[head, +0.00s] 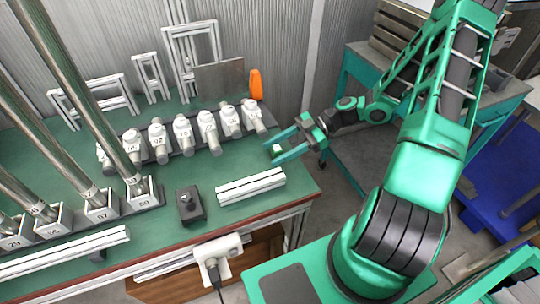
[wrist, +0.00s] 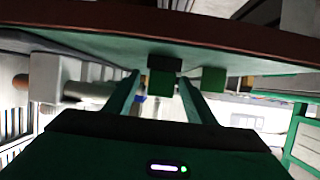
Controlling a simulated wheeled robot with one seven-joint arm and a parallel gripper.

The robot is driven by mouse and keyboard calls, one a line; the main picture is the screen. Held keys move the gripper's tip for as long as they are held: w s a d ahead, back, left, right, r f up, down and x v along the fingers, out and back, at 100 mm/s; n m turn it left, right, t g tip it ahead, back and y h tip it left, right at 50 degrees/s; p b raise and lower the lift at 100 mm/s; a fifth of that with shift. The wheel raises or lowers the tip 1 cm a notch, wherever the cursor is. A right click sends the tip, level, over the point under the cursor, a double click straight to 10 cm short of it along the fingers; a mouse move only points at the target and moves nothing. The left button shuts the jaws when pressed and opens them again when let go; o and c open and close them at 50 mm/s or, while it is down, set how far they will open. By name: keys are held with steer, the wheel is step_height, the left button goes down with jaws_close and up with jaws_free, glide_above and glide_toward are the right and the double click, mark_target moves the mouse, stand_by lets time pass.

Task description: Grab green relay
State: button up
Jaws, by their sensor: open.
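My gripper (head: 273,150) is at the right edge of the green-topped bench, its two green fingers apart and pointing left. In the head view a small pale block with some green (head: 277,149) shows between the fingertips; I cannot tell if they touch it. In the wrist view my gripper (wrist: 159,76) is open. A dark-topped block with an olive lower part (wrist: 160,83) shows between the fingers. A green block (wrist: 213,79), perhaps the green relay, shows just right of the right finger. I cannot match these blocks surely with the head view.
A row of white numbered fittings (head: 183,133) stands left of my gripper. An orange object (head: 255,85) stands behind it. A white slotted bar (head: 250,187) and a black box (head: 189,205) lie nearer the front. Tall metal poles (head: 75,80) rise at the left.

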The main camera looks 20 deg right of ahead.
steer(key=shift+a, duration=0.1)
steer(key=c, duration=1.2)
steer(key=shift+o, duration=0.2)
steer(key=shift+r, duration=0.1)
